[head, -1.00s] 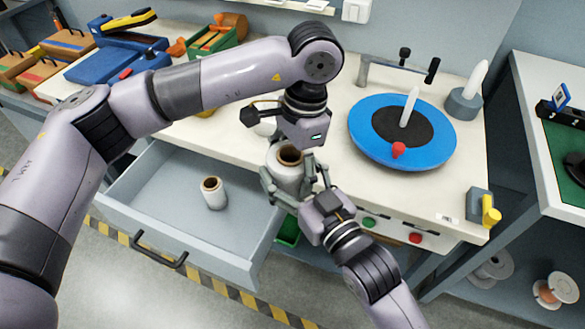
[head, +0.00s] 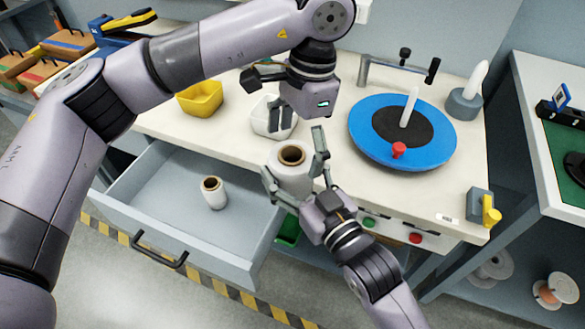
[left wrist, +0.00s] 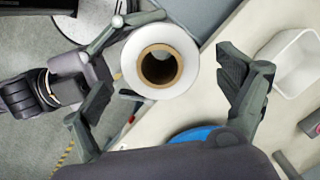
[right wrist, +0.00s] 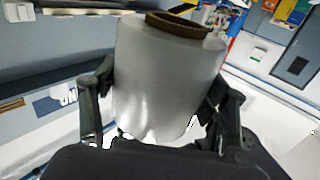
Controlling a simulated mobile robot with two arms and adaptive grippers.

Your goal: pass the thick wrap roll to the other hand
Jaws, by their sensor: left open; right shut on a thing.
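The thick wrap roll (head: 289,181), white with a brown core, is held upright above the bench's front edge. My right gripper (head: 293,180) is shut around its sides. The right wrist view shows the roll (right wrist: 165,85) filling the space between the two fingers. My left gripper (head: 301,138) is open and empty, just above the roll and towards the bench. In the left wrist view the core end of the roll (left wrist: 160,98) faces the camera, between the spread left fingers and apart from the right-hand one. A narrower wrap roll (head: 213,193) stands in the open drawer.
The open drawer (head: 150,205) juts out from the bench at left. A white bin (head: 262,124) and a yellow bin (head: 200,97) sit on the bench behind my left gripper. A blue turntable (head: 440,151) with an upright post stands to the right.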

